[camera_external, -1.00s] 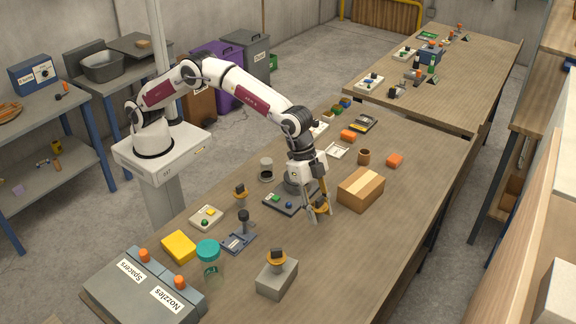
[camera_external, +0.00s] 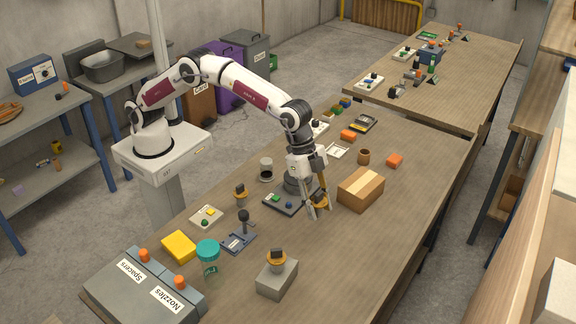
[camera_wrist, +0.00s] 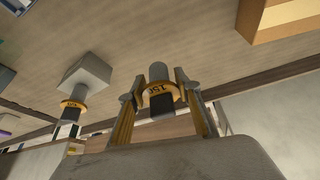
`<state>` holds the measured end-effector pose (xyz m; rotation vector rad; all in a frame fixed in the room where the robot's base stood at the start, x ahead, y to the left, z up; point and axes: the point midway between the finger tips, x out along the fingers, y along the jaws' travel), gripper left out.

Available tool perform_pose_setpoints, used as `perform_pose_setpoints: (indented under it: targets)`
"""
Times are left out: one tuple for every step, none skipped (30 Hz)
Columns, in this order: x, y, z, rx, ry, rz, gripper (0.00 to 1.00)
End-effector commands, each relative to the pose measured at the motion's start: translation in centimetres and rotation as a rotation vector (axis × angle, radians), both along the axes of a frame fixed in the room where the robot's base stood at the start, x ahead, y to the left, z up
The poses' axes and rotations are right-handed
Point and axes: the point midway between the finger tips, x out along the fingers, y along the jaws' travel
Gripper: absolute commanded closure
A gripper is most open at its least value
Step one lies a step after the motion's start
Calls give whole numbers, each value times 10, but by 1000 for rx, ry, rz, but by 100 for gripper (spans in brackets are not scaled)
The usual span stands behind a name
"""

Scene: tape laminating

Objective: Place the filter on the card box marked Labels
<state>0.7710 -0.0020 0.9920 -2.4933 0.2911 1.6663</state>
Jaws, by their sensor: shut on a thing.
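My gripper (camera_external: 318,206) hangs over the table, just left of the brown card box (camera_external: 361,189). Its fingers are shut on the filter (camera_external: 320,201), a piece with an orange ring, a dark block and a grey round end. In the wrist view the filter (camera_wrist: 159,89) sits between the two fingertips (camera_wrist: 160,92), with dark marks on its ring. The card box (camera_wrist: 278,18) shows at the wrist view's top right, apart from the filter. No readable Labels mark shows on it.
A similar orange-ringed piece (camera_external: 277,259) stands on a grey block (camera_external: 276,280) near the front; another (camera_external: 241,194) stands left of my gripper. A dark tray (camera_external: 284,203) lies beside my gripper. A brown cup (camera_external: 364,157) and orange blocks (camera_external: 395,161) lie beyond the box.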

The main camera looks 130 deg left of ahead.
Motion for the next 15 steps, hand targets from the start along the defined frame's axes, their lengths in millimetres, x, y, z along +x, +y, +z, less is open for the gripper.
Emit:
perform_pose_setpoints:
  targets:
    - [-2, -1, 2, 0, -1, -1, 89]
    - [-3, -2, 2, 0, -1, -2, 89]
    - [-5, -3, 3, 0, -1, -2, 89]
    - [-7, -5, 4, -1, -1, -4, 89]
    - [-9, -6, 4, -1, -2, -4, 89]
    - [-12, -7, 6, -1, -1, -6, 89]
    - [-14, -9, 7, -1, -1, -7, 89]
    - [-17, -10, 7, -1, 0, -8, 89]
    - [-21, -12, 9, -1, -2, -9, 89]
    - [-24, -13, 10, -2, -2, -10, 89]
    - [-27, -15, 11, -2, -1, -12, 89]
    - [-32, -17, 12, -2, 0, -13, 89]
    - [-36, -19, 13, -2, -1, -14, 89]
    - [-39, -21, 14, -3, -1, -15, 89]
    - [-44, -23, 15, -3, -1, -17, 89]
